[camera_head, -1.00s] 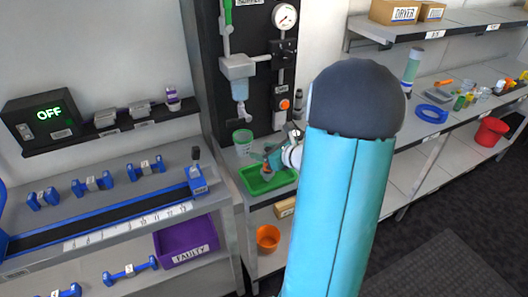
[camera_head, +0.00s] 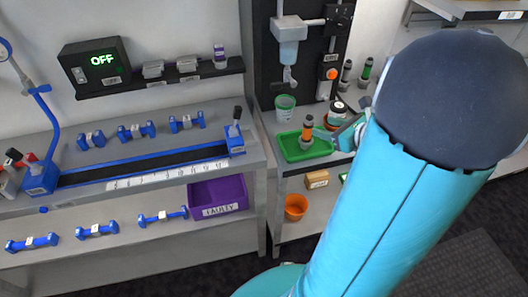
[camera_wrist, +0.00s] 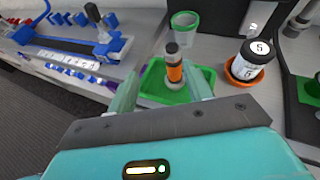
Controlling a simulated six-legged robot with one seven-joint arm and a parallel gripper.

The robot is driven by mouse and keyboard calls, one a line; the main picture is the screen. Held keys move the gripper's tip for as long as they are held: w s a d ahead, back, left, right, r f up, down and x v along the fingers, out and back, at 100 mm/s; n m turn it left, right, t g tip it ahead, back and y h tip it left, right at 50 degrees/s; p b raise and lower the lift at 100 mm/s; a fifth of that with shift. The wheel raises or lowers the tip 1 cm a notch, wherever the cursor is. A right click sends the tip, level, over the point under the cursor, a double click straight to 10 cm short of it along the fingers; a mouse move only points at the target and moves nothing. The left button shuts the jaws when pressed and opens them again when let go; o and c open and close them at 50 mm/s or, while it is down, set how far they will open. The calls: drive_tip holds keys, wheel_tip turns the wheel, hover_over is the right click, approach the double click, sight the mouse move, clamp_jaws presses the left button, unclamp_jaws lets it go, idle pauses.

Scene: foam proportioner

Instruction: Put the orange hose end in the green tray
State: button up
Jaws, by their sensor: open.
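The orange hose end (camera_head: 307,131), an orange band with dark parts above it, stands about upright in the green tray (camera_head: 290,150). It also shows in the wrist view (camera_wrist: 174,72), inside the tray there (camera_wrist: 150,88). My gripper (camera_head: 326,136) is just right of it in the head view, at the tray's right side. In the wrist view my gripper (camera_wrist: 163,82) is open, with one pale green finger on each side of the tray's near part. The hose end is beyond the fingers, with nothing seen clamped between them.
A clear green-rimmed cup (camera_head: 285,107) stands behind the tray. A white-labelled bottle (camera_wrist: 250,60) sits in an orange dish (camera_wrist: 240,72) to the right. A purple bin (camera_head: 217,197) and an orange pot (camera_head: 296,207) are on lower shelves. My arm hides much of the right side.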

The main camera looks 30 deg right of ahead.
drive_tip(key=a+r+n+g+y, duration=0.2)
drive_tip(key=a+n+g, duration=0.1)
drive_tip(key=a+n, duration=0.6)
drive_tip(key=a+r+n+g+y, duration=0.25)
drive_tip(key=a+n, duration=0.35)
drive_tip(key=a, duration=0.6)
drive_tip(key=s+a+r+n+g+h, duration=0.1)
drive_tip(key=s+a+r+n+h, duration=0.1)
drive_tip(key=n, duration=0.7)
drive_tip(key=s+a+r+n+g+h, duration=0.1)
drive_tip(key=s+a+r+n+h, duration=0.1)
drive_tip(key=s+a+n+h, duration=0.2)
drive_tip(key=s+a+n, duration=0.1)
drive_tip(key=a+n, duration=0.2)
drive_tip(key=n, duration=0.2)
drive_tip(key=shift+a+r+n, duration=0.25)
drive_tip(key=shift+n, duration=0.05)
drive_tip(key=shift+s+h, duration=0.1)
drive_tip(key=shift+h, duration=0.15)
drive_tip(key=c, duration=0.3)
drive_tip(key=shift+d, duration=0.1)
drive_tip(key=shift+d, duration=0.1)
